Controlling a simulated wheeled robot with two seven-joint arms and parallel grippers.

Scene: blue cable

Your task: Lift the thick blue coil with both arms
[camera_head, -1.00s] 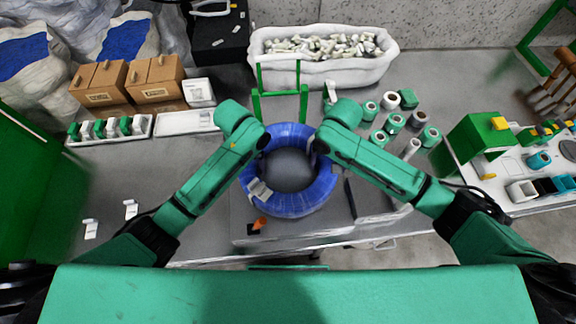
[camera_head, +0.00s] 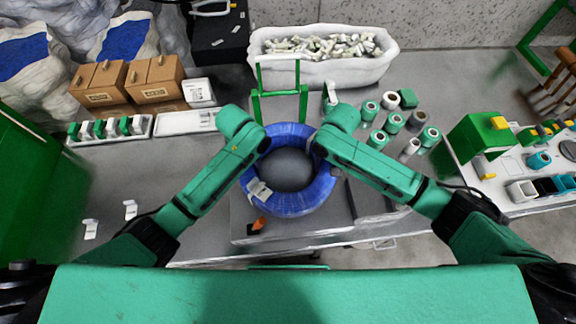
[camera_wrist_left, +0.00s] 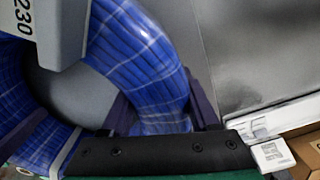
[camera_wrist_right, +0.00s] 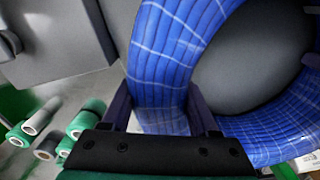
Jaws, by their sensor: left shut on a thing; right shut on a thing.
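The thick blue coil (camera_head: 290,204) is a ring with white bands and a pale label (camera_head: 260,190) at its lower left. It appears level, over the grey worktop near the front edge. My left gripper (camera_wrist_left: 160,108) is shut on the coil's left side, fingers either side of the blue bundle (camera_wrist_left: 140,60). My right gripper (camera_wrist_right: 160,106) is shut on the right side, fingers either side of the bundle (camera_wrist_right: 165,55). In the head view my wrists hide both grips. Whether the coil clears the worktop is hard to tell.
A green frame (camera_head: 279,93) stands just behind the coil. A white bin (camera_head: 320,72) of small parts is at the back. Green and white rolls (camera_head: 394,122) stand to the right. Brown boxes (camera_head: 157,79) and a white tray (camera_head: 187,122) are at the left.

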